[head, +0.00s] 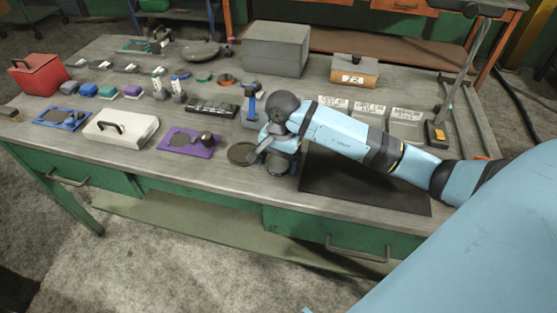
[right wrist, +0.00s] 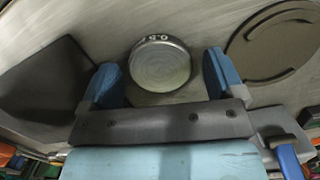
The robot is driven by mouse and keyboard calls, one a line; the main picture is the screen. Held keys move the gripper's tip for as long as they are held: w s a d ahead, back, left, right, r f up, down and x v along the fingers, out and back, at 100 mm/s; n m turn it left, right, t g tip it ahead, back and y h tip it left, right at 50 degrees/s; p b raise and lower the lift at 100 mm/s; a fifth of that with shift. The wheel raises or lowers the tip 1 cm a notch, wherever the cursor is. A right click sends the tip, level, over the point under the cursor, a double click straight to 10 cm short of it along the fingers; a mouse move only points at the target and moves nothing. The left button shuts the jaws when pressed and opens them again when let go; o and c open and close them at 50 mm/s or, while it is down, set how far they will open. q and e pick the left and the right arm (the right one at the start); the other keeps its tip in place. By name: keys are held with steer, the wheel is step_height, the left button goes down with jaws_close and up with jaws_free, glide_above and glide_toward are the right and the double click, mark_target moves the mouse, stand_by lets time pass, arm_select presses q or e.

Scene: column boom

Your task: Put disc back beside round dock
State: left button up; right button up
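A round metal disc (right wrist: 160,65) with a marking like "0.5" on its rim shows in the right wrist view, between the two blue fingers of my right gripper (right wrist: 163,80). Gaps show on both sides of the disc, so the gripper looks open around or above it. In the head view my right gripper (head: 268,148) points down over the bench, and the disc is largely hidden there. The round dock (head: 242,153) lies flat just left of the gripper; in the right wrist view the dock (right wrist: 275,45) is at upper right, empty. My left gripper is not in view.
A black mat (head: 365,185) lies right of the gripper. A purple plate (head: 190,142) and a white case (head: 121,128) are to the left. A grey box (head: 276,48), a labelled wooden box (head: 355,72) and a lamp stand (head: 436,132) stand behind. The bench's front edge is close.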

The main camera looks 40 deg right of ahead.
mark_target(281, 161)
steer(key=shift+r, duration=0.1)
steer(key=shift+r+p, duration=0.25)
steer(key=shift+p, duration=0.05)
step_height(281, 161, up, 12)
steer(key=d, duration=0.1)
steer(key=shift+w+f, duration=0.2)
steer(key=shift+w, duration=0.2)
steer(key=shift+d, duration=0.1)
steer(key=shift+s+f, duration=0.1)
steer(key=shift+s, duration=0.05)
